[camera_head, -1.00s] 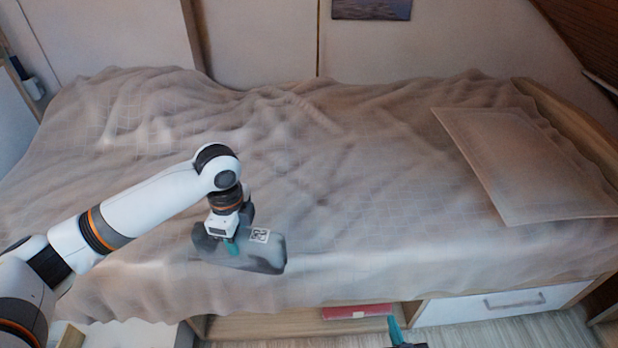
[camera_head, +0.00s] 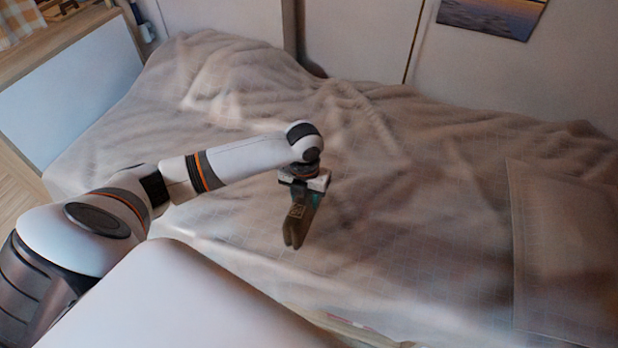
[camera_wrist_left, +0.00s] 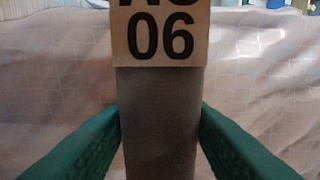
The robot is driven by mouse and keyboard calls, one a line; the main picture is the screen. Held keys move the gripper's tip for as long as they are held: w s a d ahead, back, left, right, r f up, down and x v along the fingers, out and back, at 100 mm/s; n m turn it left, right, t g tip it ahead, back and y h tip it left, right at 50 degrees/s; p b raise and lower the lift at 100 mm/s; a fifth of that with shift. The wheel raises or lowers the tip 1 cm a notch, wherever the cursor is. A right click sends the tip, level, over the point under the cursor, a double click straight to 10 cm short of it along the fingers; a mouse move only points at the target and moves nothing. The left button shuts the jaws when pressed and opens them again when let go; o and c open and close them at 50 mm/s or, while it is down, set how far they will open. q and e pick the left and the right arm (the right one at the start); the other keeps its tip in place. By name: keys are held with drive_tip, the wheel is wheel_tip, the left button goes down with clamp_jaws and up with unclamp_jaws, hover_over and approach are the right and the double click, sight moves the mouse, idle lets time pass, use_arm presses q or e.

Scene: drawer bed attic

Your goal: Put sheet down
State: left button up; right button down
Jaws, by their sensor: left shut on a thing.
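My left gripper (camera_head: 309,192) is above the front half of the bed and points down. My right gripper is out of view.
The rumpled beige cover spreads over the bed, with free room right of the gripper. A flat pillow (camera_head: 568,250) lies at the right. A wall with a picture (camera_head: 492,14) runs behind, and a white panel (camera_head: 75,85) stands at the left end.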

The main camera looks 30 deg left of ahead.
use_arm(q)
drive_tip(key=shift+f, duration=2.85)
drive_tip(key=shift+f, duration=0.1)
drive_tip(key=o, duration=1.2)
wheel_tip(320, 180, up, 12)
drive_tip(key=shift+r+p, duration=0.15)
drive_tip(key=shift+p, duration=0.25)
